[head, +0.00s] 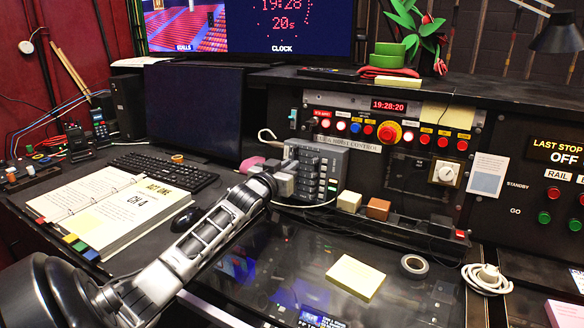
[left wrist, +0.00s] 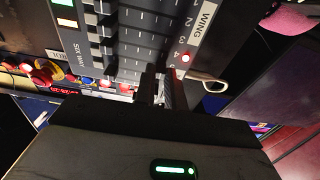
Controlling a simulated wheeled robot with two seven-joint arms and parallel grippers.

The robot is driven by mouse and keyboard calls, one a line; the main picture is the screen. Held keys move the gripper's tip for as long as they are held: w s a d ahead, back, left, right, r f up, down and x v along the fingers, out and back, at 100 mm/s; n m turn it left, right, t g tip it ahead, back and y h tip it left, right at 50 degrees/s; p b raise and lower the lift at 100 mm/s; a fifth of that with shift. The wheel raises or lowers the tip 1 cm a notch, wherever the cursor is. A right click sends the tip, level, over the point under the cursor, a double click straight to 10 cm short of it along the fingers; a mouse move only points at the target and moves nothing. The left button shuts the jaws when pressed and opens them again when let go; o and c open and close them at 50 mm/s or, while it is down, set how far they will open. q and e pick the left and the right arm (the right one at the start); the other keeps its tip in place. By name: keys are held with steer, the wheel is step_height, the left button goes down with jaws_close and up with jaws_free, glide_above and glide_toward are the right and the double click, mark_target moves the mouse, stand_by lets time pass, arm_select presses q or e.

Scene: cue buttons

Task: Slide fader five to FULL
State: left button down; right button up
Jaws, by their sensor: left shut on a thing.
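The grey fader panel (head: 328,152) stands at the middle of the desk, with several dark caps on its face. It fills the upper middle of the left wrist view (left wrist: 130,35), where lettering reads WING and SIX WAY. My left gripper (head: 284,182) is at the panel's lower left side. In the left wrist view its dark fingers (left wrist: 160,88) reach to the panel's edge, shut on a fader cap that they mostly hide. My right gripper is not in view.
A red mushroom button (head: 389,132) and several small lit buttons sit behind the panel. A wooden block (head: 378,209) and a cream block (head: 349,201) stand to its right. An open binder (head: 120,208) and a black mouse (head: 186,219) lie left. A yellow pad (head: 356,277) lies on the glossy front surface.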

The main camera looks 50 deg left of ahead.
arm_select(q)
steer(key=c, duration=1.4)
jaws_free()
steer(key=shift+a, duration=0.25)
steer(key=shift+c, duration=0.2)
steer(key=shift+d, duration=0.1)
steer(key=b+v, duration=0.1)
steer(key=v, duration=1.5)
steer(key=shift+d, duration=0.1)
